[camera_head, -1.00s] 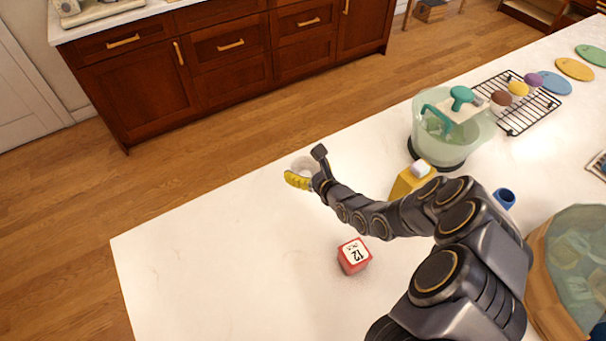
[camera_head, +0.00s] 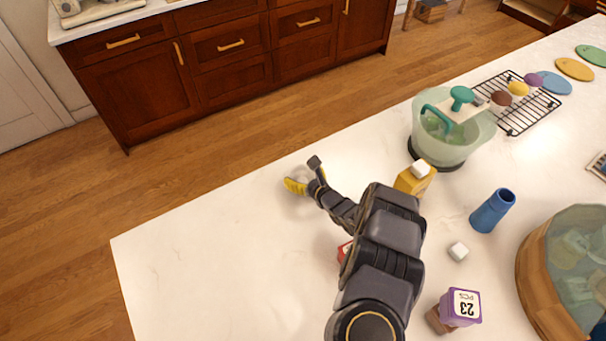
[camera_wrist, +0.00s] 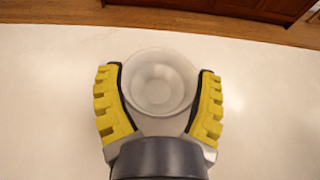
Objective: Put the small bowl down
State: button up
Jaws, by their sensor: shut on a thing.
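The small bowl (camera_wrist: 158,84) is clear and whitish, with a round rim, and faces up in the wrist view. My gripper (camera_wrist: 159,72) has its two yellow-padded fingers on either side of it and is shut on it. In the head view my gripper (camera_head: 304,178) is over the far left part of the white counter, and the bowl is hard to make out there. I cannot tell whether the bowl's base touches the counter.
The white counter (camera_head: 200,250) is clear to the left. A red block (camera_head: 344,250) is partly hidden behind my arm.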

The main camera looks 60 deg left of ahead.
jog(key=shift+f, duration=0.1)
jog(key=o, duration=1.1)
jog(key=v, duration=1.2)
